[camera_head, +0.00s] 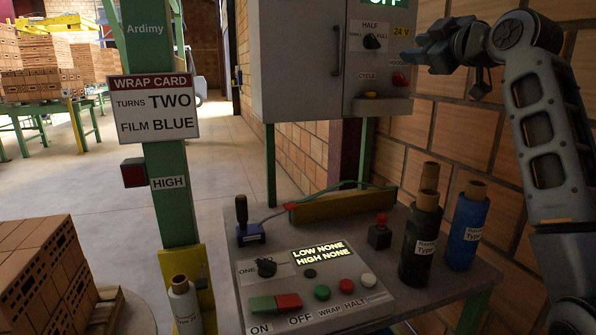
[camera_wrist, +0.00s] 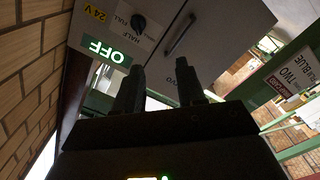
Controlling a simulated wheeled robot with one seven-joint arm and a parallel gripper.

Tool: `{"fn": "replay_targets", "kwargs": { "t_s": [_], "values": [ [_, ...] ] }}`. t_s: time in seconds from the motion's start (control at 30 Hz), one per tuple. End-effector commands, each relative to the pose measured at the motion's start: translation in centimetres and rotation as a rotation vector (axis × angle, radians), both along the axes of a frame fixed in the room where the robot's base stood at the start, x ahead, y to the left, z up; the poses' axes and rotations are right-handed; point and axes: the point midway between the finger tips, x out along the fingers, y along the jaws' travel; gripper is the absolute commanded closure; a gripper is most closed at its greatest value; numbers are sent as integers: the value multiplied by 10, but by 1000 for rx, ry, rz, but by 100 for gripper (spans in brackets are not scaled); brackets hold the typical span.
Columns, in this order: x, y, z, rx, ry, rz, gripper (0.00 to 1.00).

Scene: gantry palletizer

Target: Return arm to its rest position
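My arm (camera_head: 545,130) is raised at the right side of the head view, bent at the top, beside the brick wall. My gripper (camera_head: 422,50) points left, in front of or beside the right edge of the grey control cabinet (camera_head: 296,60); the exact distance is unclear. In the wrist view, the two dark fingers of my gripper (camera_wrist: 160,82) stand apart with a clear gap and nothing between them. The cabinet (camera_wrist: 165,45) shows beyond them, tilted, with a lit green OFF display (camera_wrist: 108,50).
A green post (camera_head: 172,205) bears the wrap card (camera_head: 153,107). Open floor lies behind.

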Motion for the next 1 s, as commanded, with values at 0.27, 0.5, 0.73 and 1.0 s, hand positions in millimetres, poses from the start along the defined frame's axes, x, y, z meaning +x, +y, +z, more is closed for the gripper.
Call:
{"fn": "replay_targets", "kwargs": {
  "t_s": [0.27,0.5,0.73,1.0],
  "values": [
    [-4,3,-62,76,32,-18,61],
    [-23,9,-150,182,75,-52,61],
    [-70,16,-256,312,124,-108,61],
    [-142,24,-351,429,171,-171,61]
  ]
}}
